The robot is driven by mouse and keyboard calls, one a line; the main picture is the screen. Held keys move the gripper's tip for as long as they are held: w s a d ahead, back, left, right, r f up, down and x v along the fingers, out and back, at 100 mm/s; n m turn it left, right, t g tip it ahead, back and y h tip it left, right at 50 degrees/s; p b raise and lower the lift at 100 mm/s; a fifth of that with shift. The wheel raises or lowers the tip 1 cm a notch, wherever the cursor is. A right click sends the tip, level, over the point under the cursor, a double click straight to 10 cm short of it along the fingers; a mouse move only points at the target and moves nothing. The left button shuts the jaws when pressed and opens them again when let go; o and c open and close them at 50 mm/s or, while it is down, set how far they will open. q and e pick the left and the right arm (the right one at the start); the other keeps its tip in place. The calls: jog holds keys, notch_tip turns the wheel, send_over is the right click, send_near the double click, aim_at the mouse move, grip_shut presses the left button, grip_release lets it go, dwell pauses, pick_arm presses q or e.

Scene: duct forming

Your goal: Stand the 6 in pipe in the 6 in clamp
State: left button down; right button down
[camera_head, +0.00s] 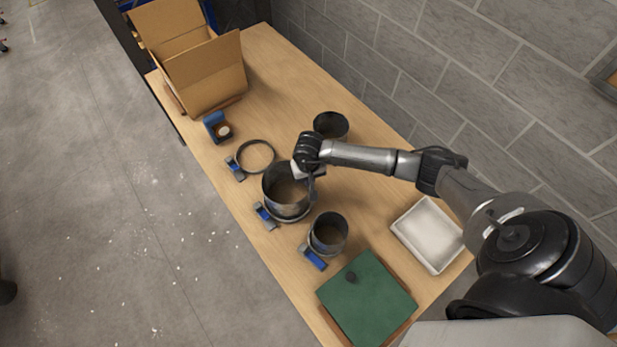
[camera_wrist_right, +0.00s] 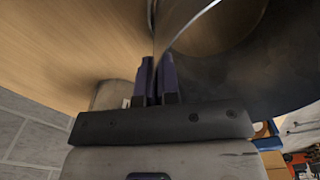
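My right gripper (camera_head: 309,172) is at the right rim of the largest metal pipe (camera_head: 272,192). In the right wrist view its two dark fingertips (camera_wrist_right: 156,75) lie close on either side of the thin pipe wall (camera_wrist_right: 225,70), shut on it. The pipe is upright, with its lower end at the ring of the middle clamp (camera_head: 264,216); whether it is fully seated is unclear. A smaller pipe (camera_head: 329,229) stands in the front clamp (camera_head: 313,258). An empty clamp ring (camera_head: 243,171) lies farther back. No size labels are readable. My left gripper is out of view.
Another pipe (camera_head: 331,126) stands near the wall. A blue tape dispenser (camera_head: 214,126) and open cardboard box (camera_head: 205,75) are at the far end. A white tray (camera_head: 428,235) and green mat (camera_head: 368,305) are at the near end. Bare wooden table (camera_head: 280,85) lies beyond the pipes.

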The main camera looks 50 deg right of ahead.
jog(key=c, duration=1.8)
grip_release()
jog(key=o, duration=0.5)
jog(key=shift+o, duration=0.2)
jog(key=shift+r, duration=0.1)
notch_tip(320, 180, up, 14)
jog(key=b, duration=0.1)
jog(key=shift+f+b, duration=0.2)
jog(key=shift+b, duration=0.15)
